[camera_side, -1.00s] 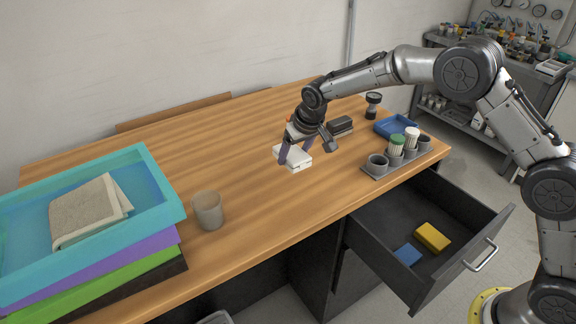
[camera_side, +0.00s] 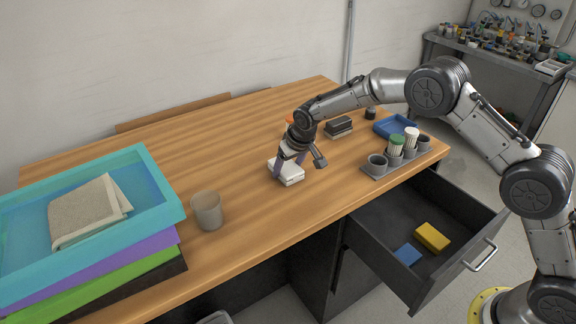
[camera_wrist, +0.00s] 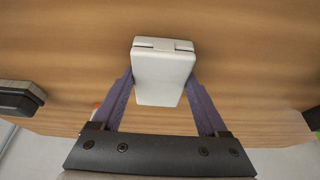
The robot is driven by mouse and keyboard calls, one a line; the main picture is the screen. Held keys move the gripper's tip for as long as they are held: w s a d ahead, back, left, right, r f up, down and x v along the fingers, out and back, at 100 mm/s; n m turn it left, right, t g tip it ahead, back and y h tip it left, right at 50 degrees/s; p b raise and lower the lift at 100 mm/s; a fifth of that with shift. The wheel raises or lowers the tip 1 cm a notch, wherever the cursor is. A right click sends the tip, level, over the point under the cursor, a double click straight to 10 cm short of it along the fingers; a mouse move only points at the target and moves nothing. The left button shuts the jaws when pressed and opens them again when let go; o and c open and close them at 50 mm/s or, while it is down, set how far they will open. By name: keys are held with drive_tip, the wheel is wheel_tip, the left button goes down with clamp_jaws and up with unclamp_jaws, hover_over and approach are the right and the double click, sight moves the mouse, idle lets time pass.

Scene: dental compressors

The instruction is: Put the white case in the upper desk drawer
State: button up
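The white case (camera_side: 288,173) is at the middle of the wooden desk, at or just above its top; I cannot tell whether it touches the wood. My gripper (camera_side: 290,165) points down over it, with its purple fingers on either side of the case. In the wrist view the case (camera_wrist: 164,75) sits between the fingertips (camera_wrist: 161,78), which appear to press its two sides. The upper desk drawer (camera_side: 425,262) is pulled open at the desk's front right. It holds a yellow block (camera_side: 432,236) and a blue block (camera_side: 407,254).
A cup (camera_side: 207,211) stands left of the case. Stacked trays with a folded cloth (camera_side: 88,212) fill the left end. A grey holder (camera_side: 377,172) with cups and bottles stands near the edge above the drawer. A blue tray (camera_side: 392,127) and dark box (camera_side: 339,125) lie behind.

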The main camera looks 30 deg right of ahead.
drive_tip(key=o, duration=0.4)
drive_tip(key=shift+c, duration=0.2)
drive_tip(key=shift+r, duration=0.1)
drive_tip(key=shift+s+r, duration=0.1)
drive_tip(key=shift+r, duration=0.25)
drive_tip(key=v, duration=1.2)
drive_tip(key=s+d+r, duration=0.3)
drive_tip(key=s+r, duration=0.3)
drive_tip(key=s, duration=0.4)
drive_tip(key=s+d+r, duration=0.4)
drive_tip(key=s+r, duration=0.2)
drive_tip(key=s, duration=0.3)
drive_tip(key=s+d+f, duration=0.1)
drive_tip(key=s, duration=0.9)
drive_tip(key=s+d+f+t, duration=0.1)
drive_tip(key=s, duration=1)
drive_tip(key=shift+f, duration=0.35)
